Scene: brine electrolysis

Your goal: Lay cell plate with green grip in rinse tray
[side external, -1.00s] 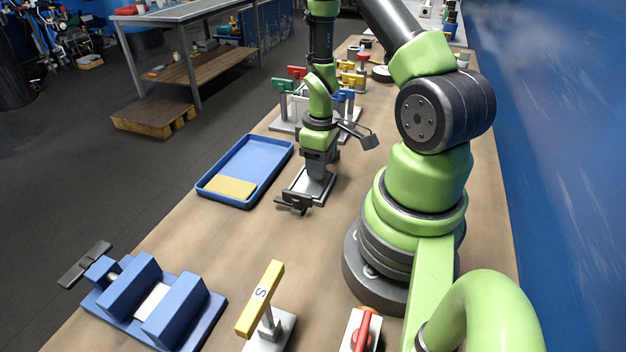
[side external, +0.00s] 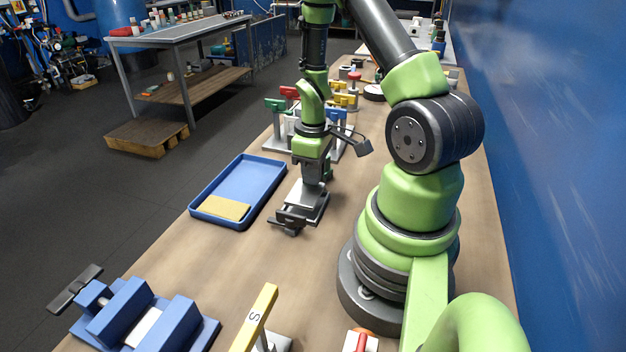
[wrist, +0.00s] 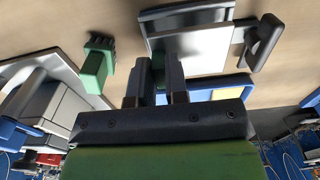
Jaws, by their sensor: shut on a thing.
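In the wrist view my gripper (wrist: 158,85) is shut, with a strip of green between its fingers; this looks like a green grip, mostly hidden by the fingers. In the side view my gripper (side external: 313,182) hangs pointing down just above a grey fixture, and the held part is too small to make out.
The grey fixture (side external: 302,195) with dark clamp parts stands right of the tray. The rack behind holds red (side external: 289,92) and blue (side external: 336,113) grips. Bare table lies between.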

